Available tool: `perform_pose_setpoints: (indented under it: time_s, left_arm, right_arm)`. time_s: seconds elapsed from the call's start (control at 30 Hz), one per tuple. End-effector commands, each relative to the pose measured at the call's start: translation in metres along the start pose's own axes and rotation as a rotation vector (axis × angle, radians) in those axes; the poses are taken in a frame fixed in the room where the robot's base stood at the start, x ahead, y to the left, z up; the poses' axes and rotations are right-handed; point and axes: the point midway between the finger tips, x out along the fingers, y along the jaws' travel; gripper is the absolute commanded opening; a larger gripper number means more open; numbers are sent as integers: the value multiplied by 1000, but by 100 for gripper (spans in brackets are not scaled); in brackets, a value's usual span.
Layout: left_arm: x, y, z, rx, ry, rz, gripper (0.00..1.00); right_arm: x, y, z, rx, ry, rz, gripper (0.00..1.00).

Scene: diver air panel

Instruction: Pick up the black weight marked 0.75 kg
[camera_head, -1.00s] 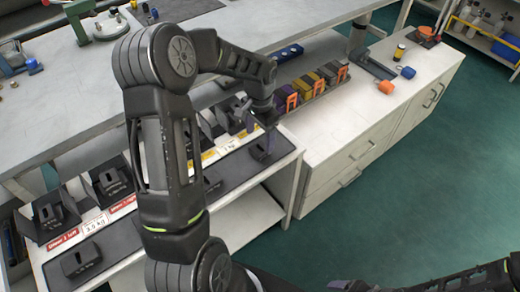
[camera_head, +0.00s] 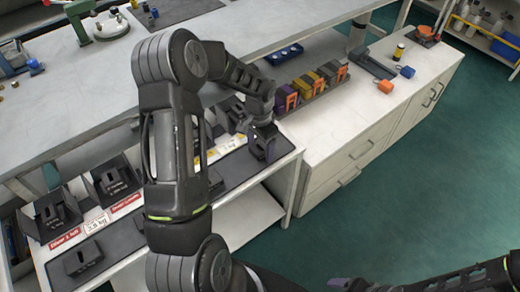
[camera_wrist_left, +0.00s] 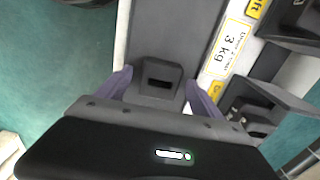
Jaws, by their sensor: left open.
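A dark block-shaped weight with a slot in its top (camera_wrist_left: 158,80) sits on the grey strip of the shelf in the left wrist view. No mark on it can be read. My left gripper (camera_wrist_left: 160,92) is open, with its purple fingers on either side of the weight; whether they touch it is unclear. In the head view my left gripper (camera_head: 263,146) is low over the right end of the weight shelf and mostly hides that weight. Another dark weight (camera_head: 82,260) lies at the shelf's left front. Only a purple tip of my right gripper (camera_head: 345,285) shows at the bottom edge.
Black holders (camera_head: 50,214) stand along the back of the shelf, with labels before them. A label reading 3 kg (camera_wrist_left: 228,47) lies beside the weight. A white cabinet (camera_head: 345,145) adjoins on the right, carrying a tray of coloured blocks (camera_head: 312,90).

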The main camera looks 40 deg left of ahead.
Motion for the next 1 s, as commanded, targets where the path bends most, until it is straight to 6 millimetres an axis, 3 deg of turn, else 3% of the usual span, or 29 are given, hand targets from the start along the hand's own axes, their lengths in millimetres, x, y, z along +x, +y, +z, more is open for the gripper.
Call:
perform_pose_setpoints:
  time_s: [0.4,1.0]
  left_arm:
    - [0,0,0,0,0,0,75]
    - [0,0,0,0,0,0,26]
  right_arm:
    - [0,0,0,0,0,0,78]
    - [0,0,0,0,0,0,78]
